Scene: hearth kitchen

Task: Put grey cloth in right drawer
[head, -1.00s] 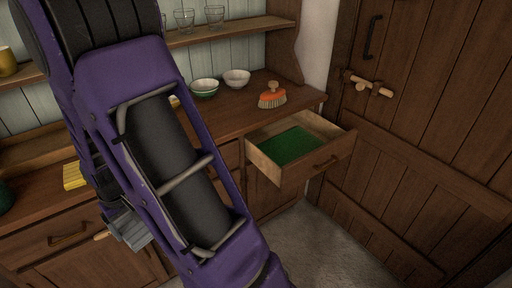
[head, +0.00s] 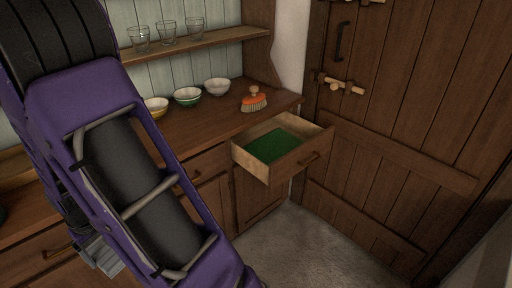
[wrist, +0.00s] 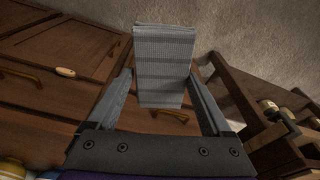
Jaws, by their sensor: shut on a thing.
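The grey cloth (wrist: 163,55), ribbed with darker bands, is between the two fingers of my gripper (wrist: 160,85) in the wrist view. My gripper is shut on it, and the cloth sticks out past the fingertips. In the head view my arm covers the left side, and only a small grey part of the gripper end shows at the lower left. The right drawer (head: 302,160) is pulled open, with a green bottom (head: 274,146) and nothing seen in it. My gripper is left of this drawer and apart from it.
Glasses (head: 168,32) stand on the shelf above. A plank door (head: 400,110) is at the right. Floor (head: 300,240) before the drawer is clear.

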